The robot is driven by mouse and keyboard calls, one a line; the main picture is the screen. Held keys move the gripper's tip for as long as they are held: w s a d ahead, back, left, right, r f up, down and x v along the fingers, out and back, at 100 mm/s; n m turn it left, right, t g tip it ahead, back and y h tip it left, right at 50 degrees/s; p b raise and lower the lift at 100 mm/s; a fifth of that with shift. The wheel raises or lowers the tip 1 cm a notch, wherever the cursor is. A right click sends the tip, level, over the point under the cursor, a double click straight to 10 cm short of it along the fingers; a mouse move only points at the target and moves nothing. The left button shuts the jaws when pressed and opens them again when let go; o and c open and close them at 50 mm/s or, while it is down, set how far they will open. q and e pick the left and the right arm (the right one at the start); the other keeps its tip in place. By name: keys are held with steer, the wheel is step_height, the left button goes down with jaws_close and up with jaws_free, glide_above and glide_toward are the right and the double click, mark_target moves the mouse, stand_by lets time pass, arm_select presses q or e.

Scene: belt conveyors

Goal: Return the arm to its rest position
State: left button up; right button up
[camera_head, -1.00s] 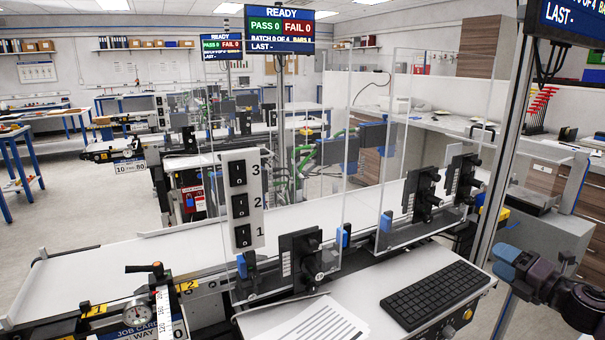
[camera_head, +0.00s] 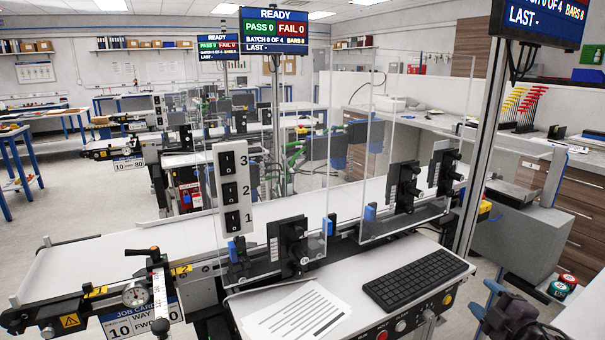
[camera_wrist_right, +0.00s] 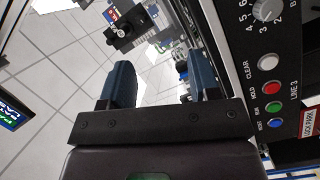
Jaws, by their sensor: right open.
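My right gripper (camera_head: 488,302) shows at the bottom right of the head view, its blue fingers beside the control panel's right end. In the right wrist view my right gripper (camera_wrist_right: 160,84) has its two blue fingers apart, with nothing between them. Floor tiles and parts of the machine show beyond the fingers. The rest of the right arm is mostly cut off by the lower edge of the head view. My left gripper is in neither view.
The belt conveyor (camera_head: 95,262) runs across the front. Its panel carries a keyboard (camera_head: 418,283), papers (camera_head: 295,312) and buttons, including a red button (camera_wrist_right: 273,88). A metal post (camera_head: 482,150) rises near my right arm. Two cans (camera_head: 566,284) stand at right.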

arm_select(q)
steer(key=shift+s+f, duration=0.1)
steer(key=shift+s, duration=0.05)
arm_select(e)
steer(key=s+a+f+m+g, duration=0.2)
steer(key=s+a+f+m, duration=0.2)
steer(key=s+f, duration=0.3)
steer(key=s+a+f+m+g+h, duration=0.1)
steer(key=s+a+f+m, duration=0.4)
steer(key=s, duration=0.6)
steer(key=s+a+f+m+g+h, duration=0.1)
steer(key=s+a+f+m+g, duration=0.2)
steer(key=s+a+f, duration=0.4)
step_height(320, 180, down, 3)
steer(key=shift+s+a+f+m, duration=0.1)
steer(key=shift+s+a+m, duration=0.15)
steer(key=shift+s+m, duration=0.7)
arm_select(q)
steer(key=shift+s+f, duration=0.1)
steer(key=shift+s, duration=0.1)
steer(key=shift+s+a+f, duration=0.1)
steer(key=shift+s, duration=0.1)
